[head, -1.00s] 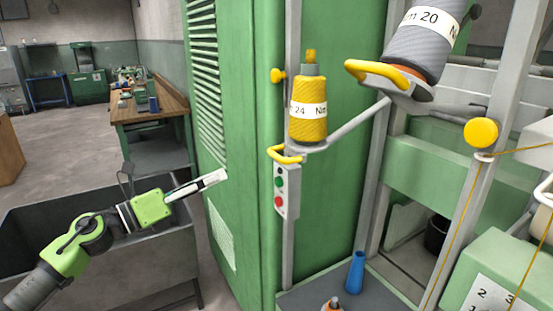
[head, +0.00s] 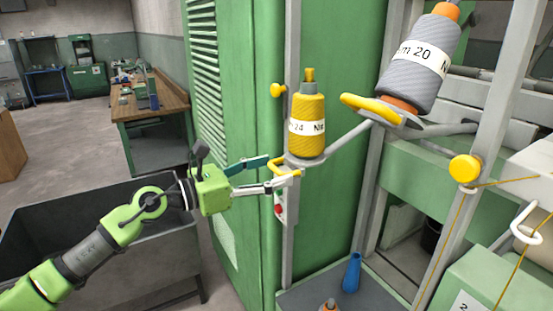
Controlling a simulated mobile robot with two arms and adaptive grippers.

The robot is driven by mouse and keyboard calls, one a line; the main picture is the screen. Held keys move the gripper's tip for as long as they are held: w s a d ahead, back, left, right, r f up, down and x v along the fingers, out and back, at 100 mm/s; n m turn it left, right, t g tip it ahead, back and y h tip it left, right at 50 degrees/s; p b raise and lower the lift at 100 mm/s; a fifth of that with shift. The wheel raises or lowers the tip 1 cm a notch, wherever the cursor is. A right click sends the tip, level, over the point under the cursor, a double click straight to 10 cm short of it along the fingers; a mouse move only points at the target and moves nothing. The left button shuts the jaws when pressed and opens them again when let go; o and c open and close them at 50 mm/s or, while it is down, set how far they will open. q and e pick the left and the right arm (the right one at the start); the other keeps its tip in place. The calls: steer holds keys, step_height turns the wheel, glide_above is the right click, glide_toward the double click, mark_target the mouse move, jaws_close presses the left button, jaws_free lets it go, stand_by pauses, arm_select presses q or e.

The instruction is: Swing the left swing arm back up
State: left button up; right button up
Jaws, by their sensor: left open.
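The left swing arm is a grey bar (head: 348,137) with a yellow loop handle (head: 287,170) at its left end. A yellow yarn bobbin (head: 307,125) stands upright on it, labelled 24. My left gripper (head: 281,168) is open at the yellow handle, with one finger on its upper left side and the other across its lower side. I cannot tell whether the fingers touch the handle. A second holder with a yellow handle (head: 372,110) carries a tilted grey bobbin (head: 419,64) to the right. My right gripper is not in view.
A grey post (head: 292,50) with a yellow knob (head: 277,90) stands behind the handle, beside the green cabinet (head: 235,100). A control box with a red button (head: 278,210) is just below my gripper. A grey bin (head: 165,265) lies under my left arm.

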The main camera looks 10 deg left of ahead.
arm_select(q)
steer(key=shift+x, duration=0.95)
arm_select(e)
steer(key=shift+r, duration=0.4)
arm_select(q)
steer(key=shift+c, duration=0.3)
